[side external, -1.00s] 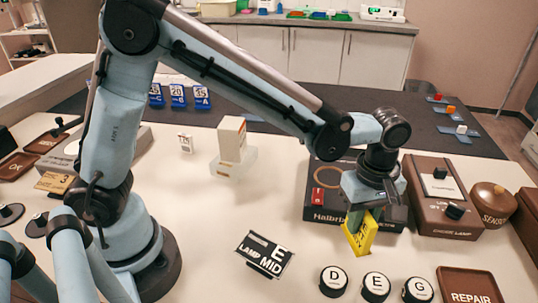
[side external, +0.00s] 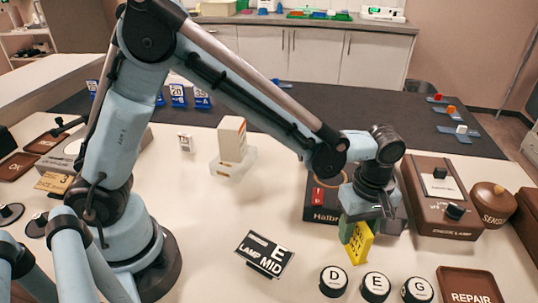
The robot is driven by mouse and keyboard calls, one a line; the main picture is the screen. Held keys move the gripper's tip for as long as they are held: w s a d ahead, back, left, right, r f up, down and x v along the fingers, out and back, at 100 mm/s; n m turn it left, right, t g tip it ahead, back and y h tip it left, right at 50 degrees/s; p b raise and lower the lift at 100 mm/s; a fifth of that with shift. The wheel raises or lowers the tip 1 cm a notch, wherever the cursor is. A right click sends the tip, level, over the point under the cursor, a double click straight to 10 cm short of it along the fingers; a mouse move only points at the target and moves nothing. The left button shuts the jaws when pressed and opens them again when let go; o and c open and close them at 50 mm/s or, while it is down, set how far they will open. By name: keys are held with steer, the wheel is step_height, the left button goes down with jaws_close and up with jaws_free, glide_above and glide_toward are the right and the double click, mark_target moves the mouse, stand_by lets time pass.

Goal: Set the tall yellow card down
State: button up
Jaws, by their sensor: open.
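The tall yellow card (side external: 357,247) stands roughly upright at the front edge of the dark box, its lower end at the white table top. My gripper (side external: 360,222) is directly above it, pointing down, with its jaws open around or just above the card's upper part. The gripper hides the card's top, and I cannot tell whether a finger still touches it. A green finger part shows at the card's left side.
The dark box (side external: 318,211) lies right behind the card. A brown lamp unit (side external: 446,215) stands to the right.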

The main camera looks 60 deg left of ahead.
step_height(320, 180, up, 12)
steer(key=shift+f, duration=0.2)
steer(key=shift+r, duration=0.25)
steer(key=s+a+m+t, duration=0.3)
steer(key=a+m, duration=0.3)
steer(key=a, duration=0.3)
steer(key=s+a+f+m+t, duration=0.1)
steer(key=s+a+m+t, duration=0.3)
steer(key=a+m, duration=0.3)
steer(key=s+a, duration=0.1)
steer(key=a, duration=0.2)
steer(key=shift+s+f+m, duration=0.15)
steer(key=shift+s+m, duration=0.15)
